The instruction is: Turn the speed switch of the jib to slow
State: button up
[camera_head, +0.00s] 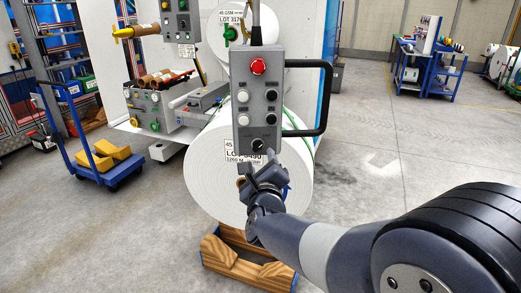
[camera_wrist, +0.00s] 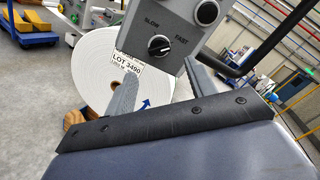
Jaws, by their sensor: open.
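The grey jib control pendant (camera_head: 257,100) hangs in the middle of the head view. Its speed switch (camera_head: 257,144) is a round black knob at the bottom of the panel. In the wrist view the speed switch (camera_wrist: 159,46) sits between the labels SLOW and FAST. Its pale pointer line seems to lean toward FAST, but it is too small to be certain. My gripper (camera_head: 261,164) is open and empty just below the pendant's lower end. In the wrist view its two fingers stand apart below the knob, not around it.
A black handle (camera_head: 325,98) sticks out from the pendant's right side. A red stop button (camera_head: 258,67) and several other buttons sit above the switch. A large white paper roll (camera_head: 205,165) stands behind, over a wooden cradle (camera_head: 245,268). Open floor lies to the right.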

aim_at(259, 149)
jog(key=w, duration=0.2)
jog(key=w+p, duration=0.1)
jog(key=w, duration=0.3)
jog(key=shift+w+a, duration=0.3)
jog(key=shift+w, duration=0.05)
jog(key=c, duration=1)
